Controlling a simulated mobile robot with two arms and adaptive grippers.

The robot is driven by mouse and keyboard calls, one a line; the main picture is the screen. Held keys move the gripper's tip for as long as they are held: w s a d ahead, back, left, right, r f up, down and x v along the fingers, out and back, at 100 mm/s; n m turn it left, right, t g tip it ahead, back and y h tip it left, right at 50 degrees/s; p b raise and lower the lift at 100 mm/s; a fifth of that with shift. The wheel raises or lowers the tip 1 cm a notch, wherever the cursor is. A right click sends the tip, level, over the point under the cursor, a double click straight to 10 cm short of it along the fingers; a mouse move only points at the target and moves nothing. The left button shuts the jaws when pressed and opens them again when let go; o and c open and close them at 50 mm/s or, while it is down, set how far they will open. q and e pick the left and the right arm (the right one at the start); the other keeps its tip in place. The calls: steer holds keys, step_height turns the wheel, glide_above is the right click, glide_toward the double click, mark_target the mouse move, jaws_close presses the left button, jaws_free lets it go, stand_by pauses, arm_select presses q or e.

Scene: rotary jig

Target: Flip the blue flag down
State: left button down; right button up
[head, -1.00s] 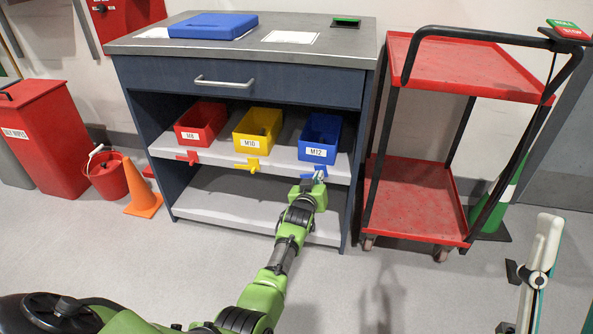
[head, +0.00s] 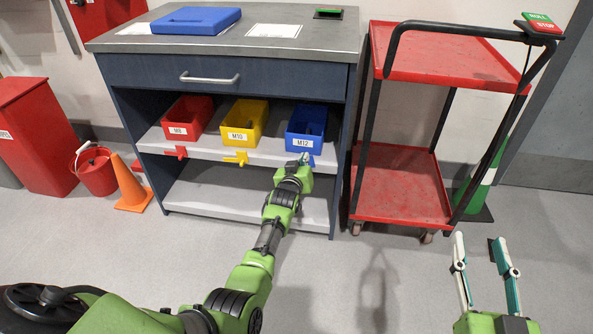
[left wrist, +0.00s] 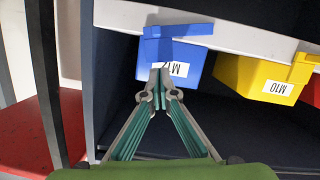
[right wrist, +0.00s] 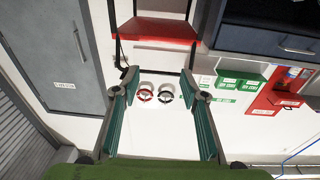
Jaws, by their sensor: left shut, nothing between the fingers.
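The blue flag (head: 315,163) sits on the shelf's front edge below the blue M12 bin (head: 304,131). In the left wrist view the flag (left wrist: 179,30) shows beyond the fingertips, with the bin's label upside down. My left gripper (head: 304,158) is shut and empty, its tips close to the flag in the head view. In the left wrist view the tips (left wrist: 160,75) overlap the bin's label; I cannot tell whether they touch anything. My right gripper (head: 480,239) is open and empty, low at the right, far from the flag.
A red flag (head: 176,152) and a yellow flag (head: 237,157) sit on the same shelf edge, below the red bin (head: 190,117) and yellow bin (head: 245,122). A red cart (head: 400,190) stands right of the cabinet. The floor between the cart and my right gripper is clear.

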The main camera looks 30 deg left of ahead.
arm_select(q)
steer(key=p+v, duration=0.4)
steer(key=v, duration=0.6)
arm_select(e)
steer(key=s+d+f+g+h, duration=0.2)
steer(key=s+f+g, duration=0.4)
steer(key=f, duration=0.4)
steer(key=s+d+f+g+h, duration=0.2)
steer(key=s+d+f+g, duration=0.2)
steer(key=s+f+g, duration=0.2)
step_height(320, 180, down, 4)
steer(key=s, duration=0.2)
steer(key=shift+s+d+r+m+g, duration=0.15)
steer(key=shift+s+d+m+g, duration=0.15)
steer(key=shift+m+g, duration=0.1)
steer(key=shift+a, duration=0.1)
